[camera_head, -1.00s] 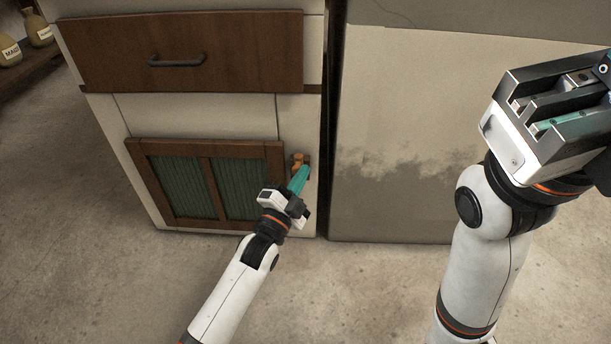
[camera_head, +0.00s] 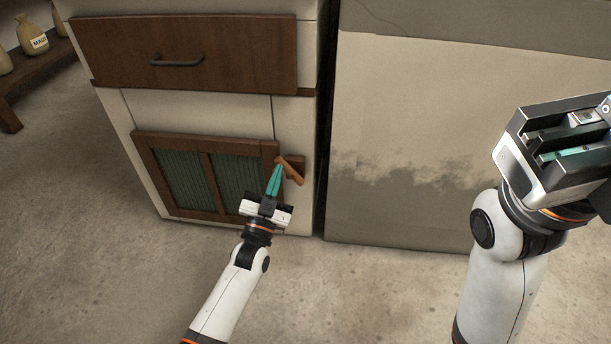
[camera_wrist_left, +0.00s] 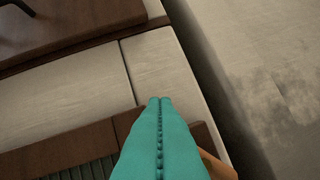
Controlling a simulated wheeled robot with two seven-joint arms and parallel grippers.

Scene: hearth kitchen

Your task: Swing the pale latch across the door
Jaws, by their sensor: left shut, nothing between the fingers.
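The pale latch (camera_head: 291,171), an orange-tan wooden bar, sits on a dark block (camera_head: 298,161) at the right of the door (camera_head: 208,176). It is tilted, its upper end to the left at the door frame's right edge, its lower end to the right. The door looks shut. My left gripper (camera_head: 276,168) is shut and empty, its teal fingertips at the latch's left side; I cannot tell whether they touch. In the left wrist view, part of the latch (camera_wrist_left: 217,166) shows right of the fingers. My right gripper (camera_head: 565,145) is raised at the right, its jaw state unclear.
A drawer (camera_head: 190,55) with a dark handle (camera_head: 177,62) is above the door. A large beige and grey panel (camera_head: 420,140) stands to the right across a narrow dark gap. A shelf with jars (camera_head: 35,40) is at the far left. The floor in front is clear.

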